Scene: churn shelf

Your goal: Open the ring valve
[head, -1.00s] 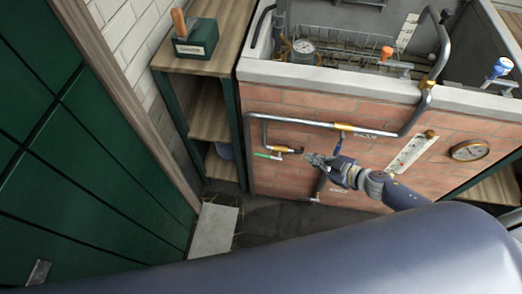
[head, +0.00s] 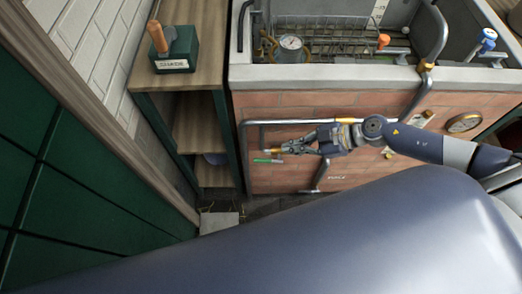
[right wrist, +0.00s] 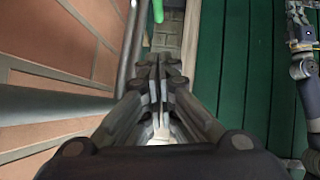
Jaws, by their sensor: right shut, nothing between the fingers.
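Pipework with a brass-yellow fitting (head: 345,120) runs along the brick front of the basin. At its left end, a brass outlet with a green lever (head: 268,161) juts out; the green lever also shows in the right wrist view (right wrist: 158,11). I cannot tell which fitting is the ring valve. My right gripper (head: 284,148) is shut and empty, its tips close to the brass outlet; contact cannot be told. In the right wrist view its fingers (right wrist: 158,62) are together, short of the green lever. My left arm's gripper (right wrist: 298,18) shows at the right edge, too small to judge.
The basin (head: 330,77) holds a gauge (head: 291,43), a wire rack and an orange knob (head: 383,41). A blue-topped handle (head: 487,40) stands right. A wooden shelf (head: 200,78) bears a green box (head: 178,55). Green panels (head: 80,215) close the left side.

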